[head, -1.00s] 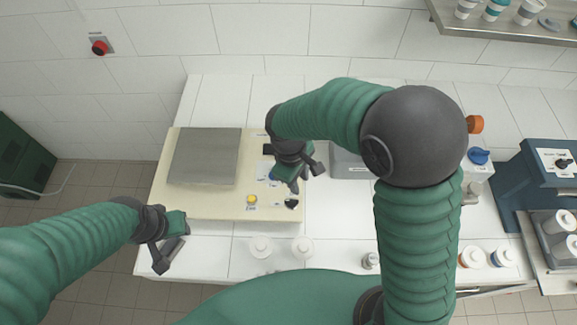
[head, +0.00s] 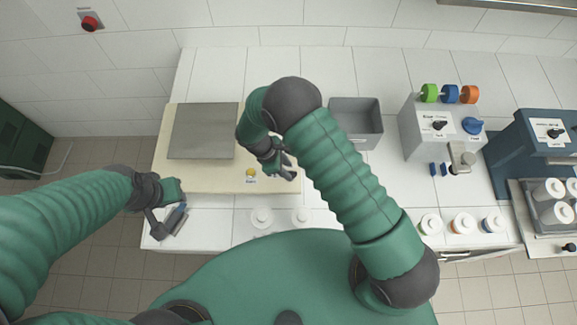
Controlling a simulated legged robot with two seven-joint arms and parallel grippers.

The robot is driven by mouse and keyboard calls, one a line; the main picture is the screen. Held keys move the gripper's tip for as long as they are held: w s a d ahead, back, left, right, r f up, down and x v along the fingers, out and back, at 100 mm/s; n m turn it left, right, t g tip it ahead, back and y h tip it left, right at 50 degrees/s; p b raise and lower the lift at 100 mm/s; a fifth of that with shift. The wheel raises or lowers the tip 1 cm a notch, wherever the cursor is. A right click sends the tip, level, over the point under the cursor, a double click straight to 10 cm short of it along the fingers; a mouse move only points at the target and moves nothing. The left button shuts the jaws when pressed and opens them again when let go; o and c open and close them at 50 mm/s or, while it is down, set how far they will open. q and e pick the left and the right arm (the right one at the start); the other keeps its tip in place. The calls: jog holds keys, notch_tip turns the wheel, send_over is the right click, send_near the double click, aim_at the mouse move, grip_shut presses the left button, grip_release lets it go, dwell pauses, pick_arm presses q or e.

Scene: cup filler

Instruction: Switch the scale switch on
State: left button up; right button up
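The scale is a cream-coloured body (head: 215,184) with a grey square weighing plate (head: 202,131) on its left part. A yellow button (head: 251,172) shows on its front edge. My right gripper (head: 289,172) is over the right front corner of the scale, just right of the yellow button. It covers that corner, so I cannot see the scale switch, nor whether the gripper touches it. The gap between its fingers is not clear. My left gripper (head: 172,223) hangs at the table's front left, in front of the scale, clear of it. Its finger opening is hard to judge.
A grey bin (head: 356,118) stands right of the scale. A dispenser with coloured knobs (head: 437,130) and a dark blue machine (head: 530,150) stand further right. White lidded cups (head: 262,217) stand near the front edge. A red wall button (head: 90,22) is at upper left.

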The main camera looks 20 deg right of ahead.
jog(key=shift+x, duration=0.95)
jog(key=shift+f, duration=0.3)
grip_shut()
